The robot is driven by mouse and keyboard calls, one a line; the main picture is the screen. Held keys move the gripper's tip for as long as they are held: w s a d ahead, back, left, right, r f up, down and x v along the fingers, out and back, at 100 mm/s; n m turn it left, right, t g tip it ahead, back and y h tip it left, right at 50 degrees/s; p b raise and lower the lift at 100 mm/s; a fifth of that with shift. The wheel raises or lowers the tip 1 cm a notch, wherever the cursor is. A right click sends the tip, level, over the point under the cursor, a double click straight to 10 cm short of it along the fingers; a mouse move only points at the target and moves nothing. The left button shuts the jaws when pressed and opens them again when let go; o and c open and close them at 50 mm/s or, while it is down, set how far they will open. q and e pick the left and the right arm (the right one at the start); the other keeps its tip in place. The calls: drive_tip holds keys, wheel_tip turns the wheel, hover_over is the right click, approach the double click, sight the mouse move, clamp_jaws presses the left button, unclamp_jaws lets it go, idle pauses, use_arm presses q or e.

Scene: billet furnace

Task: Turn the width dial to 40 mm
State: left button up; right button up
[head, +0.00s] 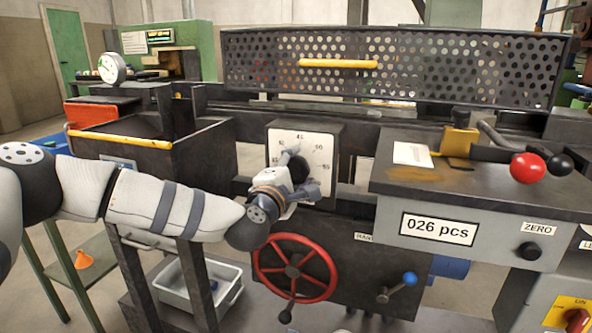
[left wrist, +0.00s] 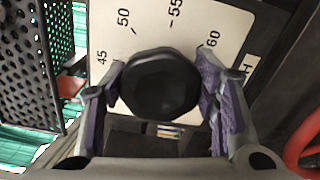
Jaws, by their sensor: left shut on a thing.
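The width dial is a black round knob (head: 299,169) on a white scale plate (head: 318,144) on the front of the machine. In the left wrist view the knob (left wrist: 160,84) fills the middle, and the plate (left wrist: 205,22) shows the marks 45, 50, 55 and 60. My left gripper (head: 295,178) is at the dial, its purple-padded fingers closed on opposite sides of the knob. The knob's pointer cannot be made out, and the lower scale is hidden behind the knob and gripper. My right gripper is not in view.
A red handwheel (head: 294,268) sits just below my left gripper. To the right is a grey counter box (head: 420,250) reading 026 pcs, with a ZERO knob (head: 529,251). A perforated guard (head: 420,65) with a yellow handle stands above. A dark open bin (head: 140,150) is left of the dial.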

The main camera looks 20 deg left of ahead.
use_arm(q)
drive_tip(key=shift+d, duration=0.1)
drive_tip(key=o, duration=1.2)
drive_tip(key=shift+c, duration=0.2)
drive_tip(key=s, duration=1.2)
drive_tip(key=shift+a, duration=0.25)
